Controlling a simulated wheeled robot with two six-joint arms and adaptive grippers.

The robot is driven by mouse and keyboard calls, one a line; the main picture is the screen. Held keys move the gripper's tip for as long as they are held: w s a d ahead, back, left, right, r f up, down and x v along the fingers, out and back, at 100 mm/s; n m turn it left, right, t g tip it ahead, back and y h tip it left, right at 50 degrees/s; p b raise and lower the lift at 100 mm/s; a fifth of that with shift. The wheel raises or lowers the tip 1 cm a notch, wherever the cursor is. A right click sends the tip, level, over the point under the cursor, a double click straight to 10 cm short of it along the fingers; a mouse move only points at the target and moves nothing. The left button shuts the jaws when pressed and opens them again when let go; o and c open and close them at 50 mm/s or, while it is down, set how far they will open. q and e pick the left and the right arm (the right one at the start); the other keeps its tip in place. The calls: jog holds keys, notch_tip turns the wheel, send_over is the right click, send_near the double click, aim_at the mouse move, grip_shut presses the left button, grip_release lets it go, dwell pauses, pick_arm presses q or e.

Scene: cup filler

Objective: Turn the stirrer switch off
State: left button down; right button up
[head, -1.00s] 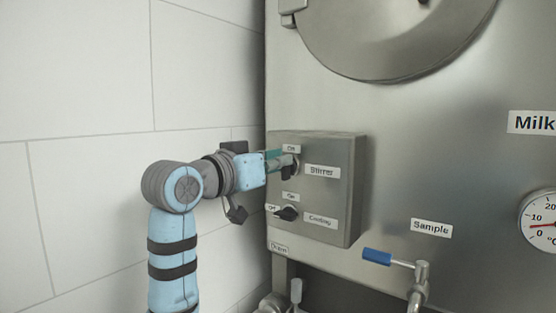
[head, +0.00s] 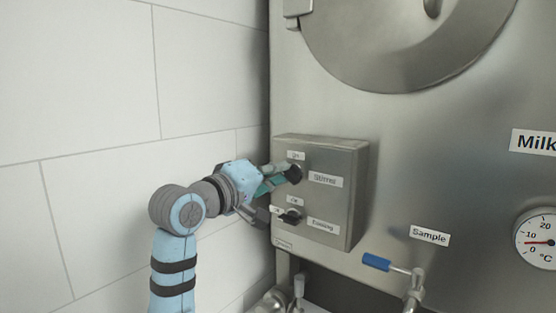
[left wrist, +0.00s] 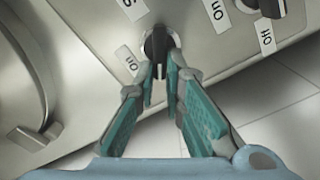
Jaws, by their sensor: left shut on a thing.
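The grey control box (head: 347,205) is on the left of the steel tank front. Its upper knob, the black stirrer switch (head: 295,175), sits beside the "Stirrer" label (head: 325,180) and below an "On" label (head: 296,156). My left gripper (head: 284,173) reaches it from the left and is shut on it. In the left wrist view, the teal fingers (left wrist: 163,82) lie on either side of the black switch (left wrist: 156,44), which carries a white mark. The gripper is rolled and tilted in the head view. Any stirrer "Off" label is hidden behind it.
The black cooling knob (head: 290,217) is just below, close under the gripper. A blue-handled sample tap (head: 377,261) and a dial thermometer (head: 541,240) are to the right. The tiled wall (head: 80,90) is on the left.

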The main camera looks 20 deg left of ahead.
pick_arm(q)
jog(key=shift+a+f+n+p, duration=0.1)
jog(key=shift+f+n+p, duration=0.1)
jog(key=shift+n+p, duration=1.45)
jog(key=shift+a+f+n+p, duration=0.1)
jog(key=shift+f+n+p, duration=0.1)
jog(key=shift+n+p, duration=1.4)
jog(key=shift+f, duration=0.1)
jog(key=c, duration=1.7)
grip_release()
